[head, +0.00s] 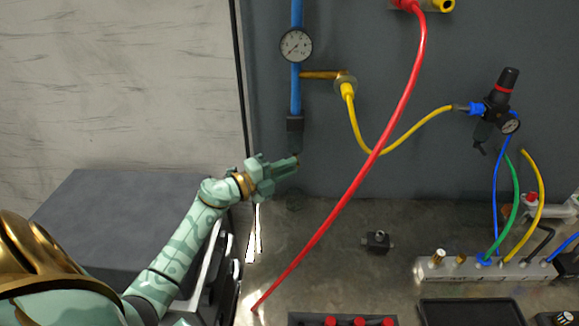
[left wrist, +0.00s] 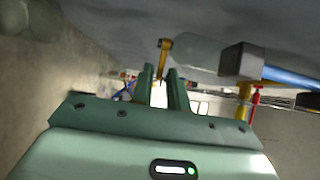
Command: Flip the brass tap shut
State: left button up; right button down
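The brass tap shows best in the left wrist view, as a short brass lever (left wrist: 164,58) just beyond and between my fingertips. My left gripper (head: 287,168) reaches in from the left at this spot. In the left wrist view its two fingers (left wrist: 161,82) stand apart with a gap between them. I cannot tell whether a finger touches the lever. My right gripper is not in view.
A gauge (head: 296,45) and a brass side pipe (head: 318,75) with a yellow hose (head: 360,130) are above. A red hose (head: 365,165) slants down right of the gripper. A small dark block (head: 378,242) and a valve manifold (head: 480,268) sit on the bench.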

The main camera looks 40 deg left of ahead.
pick_arm(q)
jog(key=shift+w+d, duration=0.2)
jog(key=shift+w, duration=0.3)
grip_shut()
jog(key=m+g+h+b, duration=0.1)
jog(key=h+b, duration=0.1)
jog(key=a+m+g+h+b, duration=0.1)
jog(key=m+b, duration=0.1)
jog(key=shift+s+h, duration=0.15)
jog(key=shift+h, duration=0.25)
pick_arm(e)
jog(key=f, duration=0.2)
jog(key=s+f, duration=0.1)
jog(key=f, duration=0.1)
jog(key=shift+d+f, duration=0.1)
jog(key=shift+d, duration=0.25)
pick_arm(q)
grip_release()
jog(key=shift+a, duration=0.1)
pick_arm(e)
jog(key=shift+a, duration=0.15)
